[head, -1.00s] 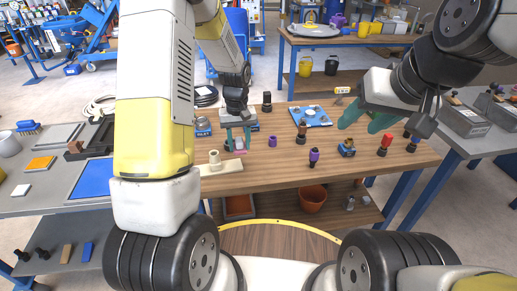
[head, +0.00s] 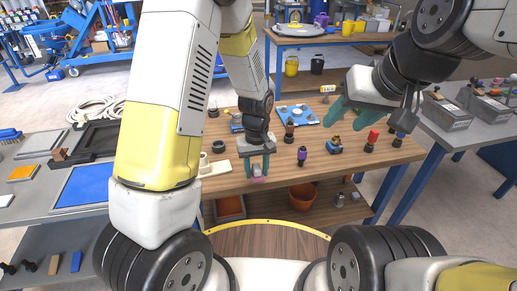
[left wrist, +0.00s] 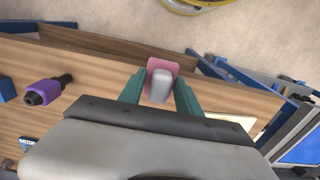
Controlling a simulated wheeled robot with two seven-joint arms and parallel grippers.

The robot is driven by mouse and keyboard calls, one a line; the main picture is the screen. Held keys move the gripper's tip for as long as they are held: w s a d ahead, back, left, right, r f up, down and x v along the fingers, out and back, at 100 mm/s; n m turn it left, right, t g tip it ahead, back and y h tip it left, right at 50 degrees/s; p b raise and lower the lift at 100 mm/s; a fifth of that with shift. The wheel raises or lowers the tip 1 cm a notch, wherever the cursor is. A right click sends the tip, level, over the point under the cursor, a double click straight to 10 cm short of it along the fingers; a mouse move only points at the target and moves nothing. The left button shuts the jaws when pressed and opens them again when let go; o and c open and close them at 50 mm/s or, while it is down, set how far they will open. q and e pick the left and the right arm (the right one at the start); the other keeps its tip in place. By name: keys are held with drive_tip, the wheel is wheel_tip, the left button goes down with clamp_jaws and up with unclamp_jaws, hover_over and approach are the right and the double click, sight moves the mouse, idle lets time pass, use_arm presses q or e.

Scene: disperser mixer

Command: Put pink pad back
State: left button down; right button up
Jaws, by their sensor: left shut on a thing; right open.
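My left gripper (head: 257,172) is shut on the pink pad (head: 257,180) near the front edge of the wooden table (head: 232,182). In the left wrist view, the pink pad (left wrist: 157,65) carries a pale grey block (left wrist: 160,87) that sits between my green fingers. The pad appears raised at the table's edge; its exact height cannot be told. My right gripper (head: 350,113) is open and empty above the right part of the table.
A cream plate with a ring (head: 212,167) lies left of my left gripper. A purple-topped piece (head: 302,155), a blue device (head: 334,145) and a red-topped piece (head: 372,138) stand to the right. A blue panel (head: 82,186) lies on the grey side table.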

use_arm(q)
drive_tip(key=w, duration=0.7)
drive_tip(key=shift+w+a+f, duration=0.3)
drive_tip(key=shift+a+f, duration=0.05)
drive_tip(key=shift+f, duration=1.75)
drive_tip(key=shift+f, duration=0.15)
drive_tip(key=c, duration=0.8)
unclamp_jaws()
drive_tip(key=shift+c, duration=0.2)
wheel_tip(320, 180, up, 12)
drive_tip(key=s+a+r+m+t+h, duration=0.1)
drive_tip(key=s+a+r, duration=0.25)
drive_tip(key=r, duration=0.45)
drive_tip(key=s+a+r+m+t+h, duration=0.1)
drive_tip(key=s+a+r+t, duration=0.1)
drive_tip(key=s+r, duration=0.45)
drive_tip(key=s+a+r+m+t, duration=0.1)
drive_tip(key=s+a+r, duration=0.1)
drive_tip(key=s, duration=0.4)
drive_tip(key=s+a+r+t, duration=0.2)
drive_tip(key=s+r, duration=0.3)
drive_tip(key=s, duration=0.2)
drive_tip(key=shift+r+m, duration=0.3)
drive_tip(key=shift+m, duration=0.1)
